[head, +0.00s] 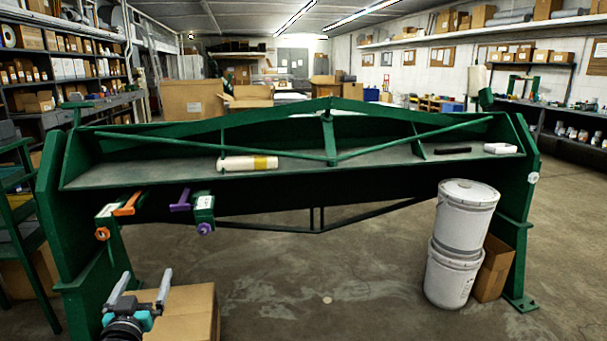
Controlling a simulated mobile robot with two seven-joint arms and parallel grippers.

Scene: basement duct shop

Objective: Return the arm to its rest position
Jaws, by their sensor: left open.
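My left gripper (145,284) is at the bottom left, with its two grey fingers apart and nothing between them. It is in front of or over a brown cardboard box (190,318) on the floor; I cannot tell whether they touch. The rest of my left arm is mostly out of the frame. My right gripper is not in view. A large green sheet-metal brake (290,205) stands ahead, beyond the gripper.
Orange (128,204) and purple (181,206) handles stick out at left. Stacked white buckets (462,245) stand right. The middle floor is clear.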

